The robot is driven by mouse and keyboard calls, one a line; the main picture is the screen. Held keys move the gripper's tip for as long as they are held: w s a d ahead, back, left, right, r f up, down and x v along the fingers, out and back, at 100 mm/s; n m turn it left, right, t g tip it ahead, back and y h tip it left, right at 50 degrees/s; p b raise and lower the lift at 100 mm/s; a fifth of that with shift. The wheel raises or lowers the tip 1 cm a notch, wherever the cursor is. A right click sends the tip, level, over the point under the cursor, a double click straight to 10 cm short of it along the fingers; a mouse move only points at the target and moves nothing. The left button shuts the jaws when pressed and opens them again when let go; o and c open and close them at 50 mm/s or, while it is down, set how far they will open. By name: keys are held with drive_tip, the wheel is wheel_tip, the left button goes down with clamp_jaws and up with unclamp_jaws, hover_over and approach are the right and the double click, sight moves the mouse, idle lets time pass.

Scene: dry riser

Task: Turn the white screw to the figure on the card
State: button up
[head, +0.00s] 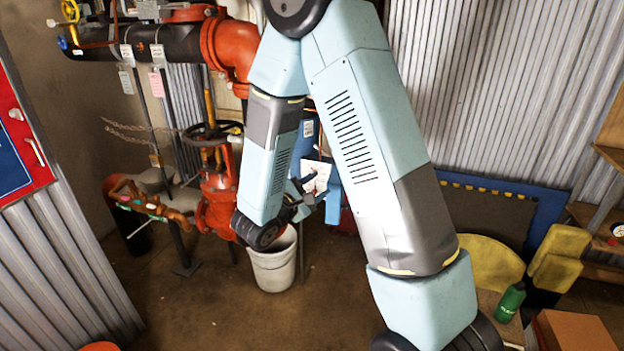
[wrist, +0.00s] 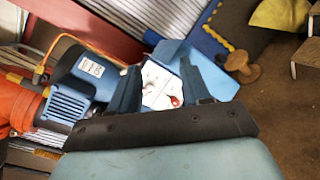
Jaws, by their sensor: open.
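My gripper (wrist: 160,72) is open, its two dark fingers apart in the wrist view. Between and beyond the fingers is a white panel or card (wrist: 155,82) with small dark marks and a small red part (wrist: 175,101) near its lower right. The panel sits in front of a blue surface. I cannot pick out the white screw or read any figure. In the head view my gripper (head: 307,190) is in front of a white sheet (head: 318,174), partly hiding it. I cannot tell whether the fingers touch anything.
A blue motor-like unit (wrist: 82,82) is left of the fingers in the wrist view. In the head view, a red valve body (head: 217,190) stands left of my gripper and a white bucket (head: 272,268) below it. Open floor (head: 240,325) lies in front. Yellow chairs (head: 490,262) are at right.

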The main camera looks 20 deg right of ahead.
drive_tip(key=w+a+f+n+t+y, duration=0.2)
drive_tip(key=a+f+n+t+y, duration=0.15)
drive_tip(key=a+f, duration=0.2)
drive_tip(key=x, duration=1.3)
drive_tip(key=shift+w+r+h, duration=0.35)
drive_tip(key=shift+w, duration=0.05)
drive_tip(key=shift+d, duration=0.1)
drive_tip(key=c, duration=0.9)
drive_tip(key=shift+d, duration=0.2)
clamp_jaws()
drive_tip(key=shift+a, duration=0.1)
